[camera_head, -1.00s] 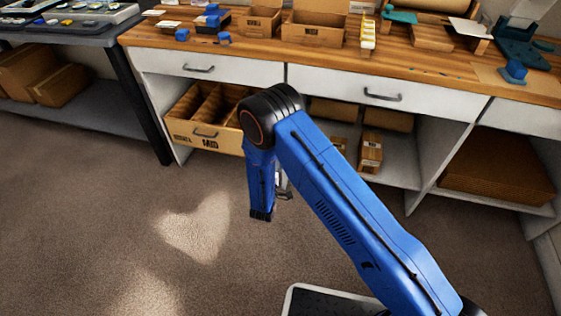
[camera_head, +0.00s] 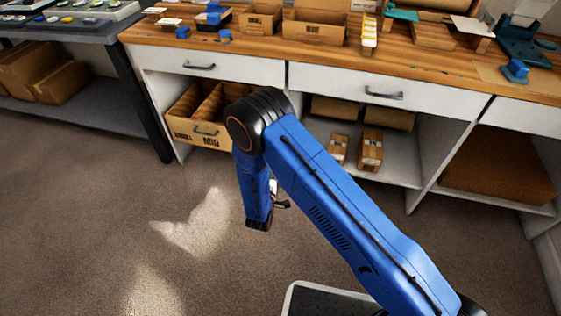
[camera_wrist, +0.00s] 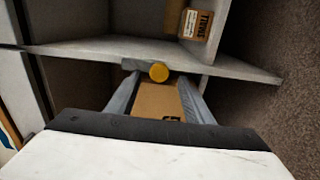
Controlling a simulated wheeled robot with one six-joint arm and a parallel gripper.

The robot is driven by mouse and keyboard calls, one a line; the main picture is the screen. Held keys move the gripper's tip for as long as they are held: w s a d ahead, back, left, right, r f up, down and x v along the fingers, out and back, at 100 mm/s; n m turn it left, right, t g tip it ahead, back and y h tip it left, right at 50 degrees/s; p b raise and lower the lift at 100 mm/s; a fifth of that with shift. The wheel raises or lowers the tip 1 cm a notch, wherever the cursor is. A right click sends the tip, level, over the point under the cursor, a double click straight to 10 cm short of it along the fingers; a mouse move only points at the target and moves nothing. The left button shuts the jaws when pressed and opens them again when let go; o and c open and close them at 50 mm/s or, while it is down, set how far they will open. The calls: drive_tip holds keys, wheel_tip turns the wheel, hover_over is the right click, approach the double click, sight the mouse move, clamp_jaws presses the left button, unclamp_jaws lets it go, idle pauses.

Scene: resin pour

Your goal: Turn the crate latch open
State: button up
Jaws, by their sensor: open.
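My gripper (camera_wrist: 157,80) is open in the wrist view, with its two grey fingers apart. A yellow round knob on a short grey bar (camera_wrist: 158,72), which looks like the latch, shows between and just beyond the fingertips. I cannot tell whether the fingers touch it. A brown panel (camera_wrist: 158,101) with a dark printed mark, perhaps the crate's face, lies between the fingers. In the head view a wooden crate (camera_head: 207,137) marked MID sits in the left cabinet bay, partly behind my arm. The latch is not visible there, and my gripper is mostly hidden by my arm.
The white cabinet (camera_head: 335,78) carries a wooden worktop (camera_head: 270,48) with boxes on it. Small boxes (camera_head: 371,150) stand on the middle shelf, and a large brown box (camera_head: 497,170) is at right. A dark table (camera_head: 90,110) stands at left. The carpet (camera_head: 100,235) in front is clear.

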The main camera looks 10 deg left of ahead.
drive_tip(key=s, duration=1.2)
drive_tip(key=shift+s+a, duration=0.15)
drive_tip(key=shift+s, duration=0.15)
